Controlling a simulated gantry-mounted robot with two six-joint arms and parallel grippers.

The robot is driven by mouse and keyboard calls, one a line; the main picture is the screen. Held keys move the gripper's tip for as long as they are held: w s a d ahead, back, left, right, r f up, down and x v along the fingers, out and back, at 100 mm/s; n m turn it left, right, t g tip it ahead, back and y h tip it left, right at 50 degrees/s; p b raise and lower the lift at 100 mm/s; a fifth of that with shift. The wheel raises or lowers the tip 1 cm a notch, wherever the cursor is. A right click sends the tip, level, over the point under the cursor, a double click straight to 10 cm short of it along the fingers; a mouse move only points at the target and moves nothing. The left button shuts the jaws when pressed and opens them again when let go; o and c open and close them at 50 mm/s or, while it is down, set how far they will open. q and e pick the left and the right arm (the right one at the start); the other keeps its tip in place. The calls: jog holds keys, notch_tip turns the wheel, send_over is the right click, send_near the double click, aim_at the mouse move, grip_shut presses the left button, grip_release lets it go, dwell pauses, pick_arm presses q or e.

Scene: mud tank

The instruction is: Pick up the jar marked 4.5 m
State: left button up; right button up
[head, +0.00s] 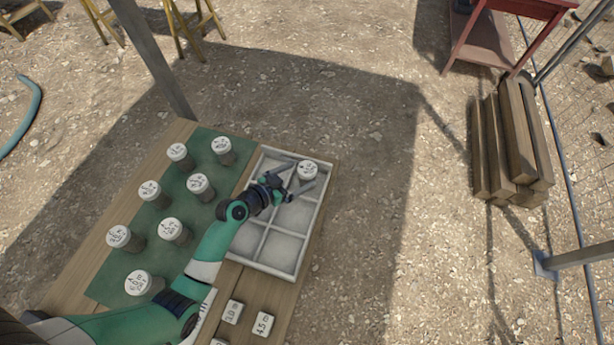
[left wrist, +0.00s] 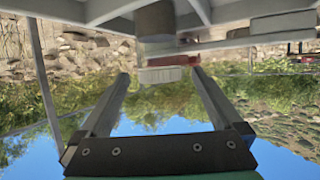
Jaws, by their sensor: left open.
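A jar (head: 308,170) with a white lid and grey body stands in the far right compartment of the grey divided tray (head: 262,228). Its lid marking is too small to read surely. My left gripper (head: 306,176) is open, with its fingers reaching to either side of this jar. In the left wrist view, the jar (left wrist: 160,74) appears upside down between the open fingertips, with gaps on both sides. Several similar white-lidded jars, such as the front one (head: 138,282), stand on the green mat (head: 105,285). I cannot make out which lid reads 4.5 m. My right gripper is not in view.
A white tag reading 4.5 m (head: 264,323) and another tag (head: 233,312) lie on the wooden table (head: 290,300) below the tray. A grey post (head: 150,60) rises at the table's far left. Stacked timbers (head: 515,145) lie on the gravel at right.

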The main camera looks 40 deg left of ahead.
aim_at(308, 171)
pick_arm(q)
jog(key=b+x, duration=0.1)
jog(key=x, duration=0.3)
jog(key=shift+w+d, duration=0.1)
jog(key=shift+w, duration=0.15)
jog(key=shift+s, duration=0.1)
jog(key=shift+c, duration=0.3)
jog(key=shift+r, duration=0.1)
grip_shut()
